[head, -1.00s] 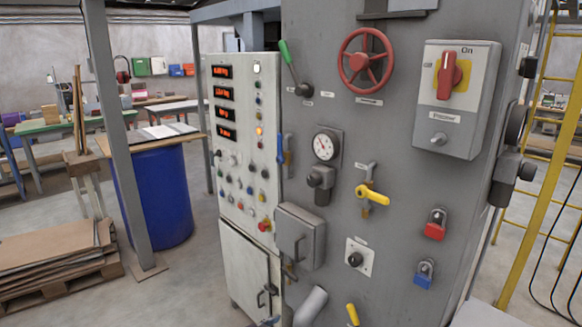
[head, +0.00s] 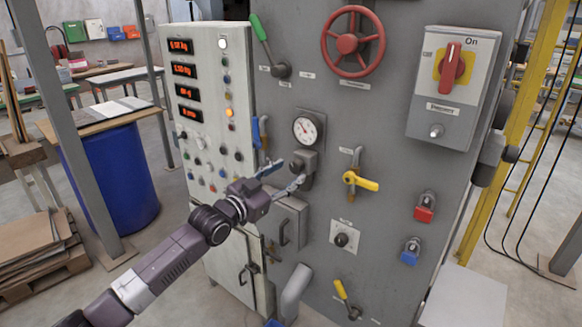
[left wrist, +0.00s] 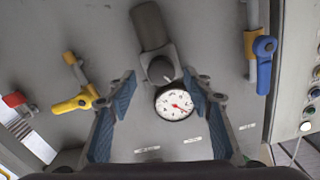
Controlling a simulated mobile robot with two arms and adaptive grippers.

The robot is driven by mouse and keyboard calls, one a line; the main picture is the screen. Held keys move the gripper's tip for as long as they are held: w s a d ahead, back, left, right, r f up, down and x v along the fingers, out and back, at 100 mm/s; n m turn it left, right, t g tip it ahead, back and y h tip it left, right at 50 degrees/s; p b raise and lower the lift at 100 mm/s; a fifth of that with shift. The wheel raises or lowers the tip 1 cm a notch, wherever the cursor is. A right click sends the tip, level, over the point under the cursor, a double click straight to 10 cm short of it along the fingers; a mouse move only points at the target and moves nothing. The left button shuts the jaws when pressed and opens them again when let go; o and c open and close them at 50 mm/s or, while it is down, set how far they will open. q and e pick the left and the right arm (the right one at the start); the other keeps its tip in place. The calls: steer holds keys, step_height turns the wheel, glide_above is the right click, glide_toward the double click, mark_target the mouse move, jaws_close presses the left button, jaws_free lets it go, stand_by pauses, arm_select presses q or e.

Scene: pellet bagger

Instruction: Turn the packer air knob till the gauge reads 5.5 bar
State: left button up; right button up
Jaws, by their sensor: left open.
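The dark grey air knob (head: 303,163) sits on the grey cabinet face just below the round white gauge (head: 307,129). The gauge has a dark rim; its numbers are too small to read. My left gripper (head: 284,177) is open and empty, its fingers pointing at the knob from the lower left. In the left wrist view, which is upside down, the knob (left wrist: 160,69) lies between the two blue-padded fingers of the left gripper (left wrist: 160,76), with visible space on both sides. The gauge (left wrist: 174,103) shows there with a red needle. My right gripper is not in view.
A yellow lever valve (head: 360,182) is right of the knob, and a blue-handled valve (head: 257,133) is to its left. A grey box (head: 288,222) protrudes below. A red handwheel (head: 355,42) and red switch (head: 451,68) are higher up.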

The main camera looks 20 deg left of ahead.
mark_target(297, 166)
arm_select(q)
steer(key=shift+x, duration=1.1)
steer(key=shift+w+a, duration=0.1)
steer(key=shift+w, duration=0.05)
steer(key=c, duration=1.2)
steer(key=shift+o, duration=0.2)
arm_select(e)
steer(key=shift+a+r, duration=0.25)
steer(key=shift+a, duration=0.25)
